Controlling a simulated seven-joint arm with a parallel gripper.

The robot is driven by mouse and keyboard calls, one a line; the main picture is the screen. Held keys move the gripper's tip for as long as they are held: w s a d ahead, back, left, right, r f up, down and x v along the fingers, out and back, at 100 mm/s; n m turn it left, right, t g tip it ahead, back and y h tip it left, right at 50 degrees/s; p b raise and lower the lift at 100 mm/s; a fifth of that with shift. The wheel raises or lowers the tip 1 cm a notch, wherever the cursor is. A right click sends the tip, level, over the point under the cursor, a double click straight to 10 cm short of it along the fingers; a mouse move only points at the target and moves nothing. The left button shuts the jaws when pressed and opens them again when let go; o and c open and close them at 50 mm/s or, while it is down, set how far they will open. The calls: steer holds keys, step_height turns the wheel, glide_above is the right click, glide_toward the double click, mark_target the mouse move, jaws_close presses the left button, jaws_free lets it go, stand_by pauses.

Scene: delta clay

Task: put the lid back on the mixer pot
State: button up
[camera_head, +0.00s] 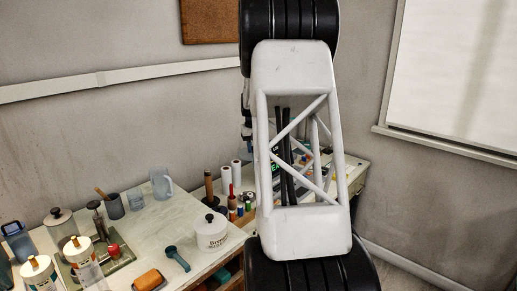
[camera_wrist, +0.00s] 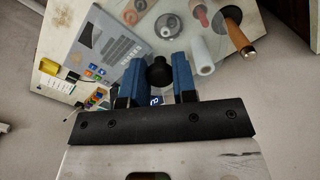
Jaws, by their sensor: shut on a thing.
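In the wrist view my gripper (camera_wrist: 156,82) has its two blue fingers closed on a black round knob (camera_wrist: 158,71), which looks like a lid's knob. The gripper is over the worktop's edge and floor side. In the head view my arm hides the gripper. A white lettered pot (camera_head: 211,233) with a black knob on top stands on the worktop left of my arm. I cannot tell whether it is the mixer pot.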

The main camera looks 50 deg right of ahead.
steer(key=w+a+r+n, duration=0.25)
steer(key=w+a, duration=0.55)
steer(key=a, duration=0.7)
steer(key=w+a+r+n, duration=0.2)
steer(key=w+a+n, duration=0.2)
steer(key=w+a, duration=0.7)
steer(key=w+a+r+n, duration=0.2)
steer(key=w+a+n, duration=0.25)
steer(key=a, duration=1.35)
steer(key=s+a+r+n, duration=0.1)
steer(key=a+r+n, duration=0.1)
steer(key=a, duration=1.4)
steer(key=s+a+r+n, duration=0.1)
steer(key=a+n, duration=0.3)
steer(key=a, duration=1.2)
steer(key=s+a+r+n, duration=0.2)
steer(key=a+n, duration=0.1)
steer(key=a, duration=1.4)
steer(key=shift+r+n, duration=0.3)
steer(key=shift+r, duration=0.05)
steer(key=shift+s, duration=0.1)
steer(key=shift+f, duration=0.2)
steer(key=shift+f, duration=3)
steer(key=shift+f, duration=0.15)
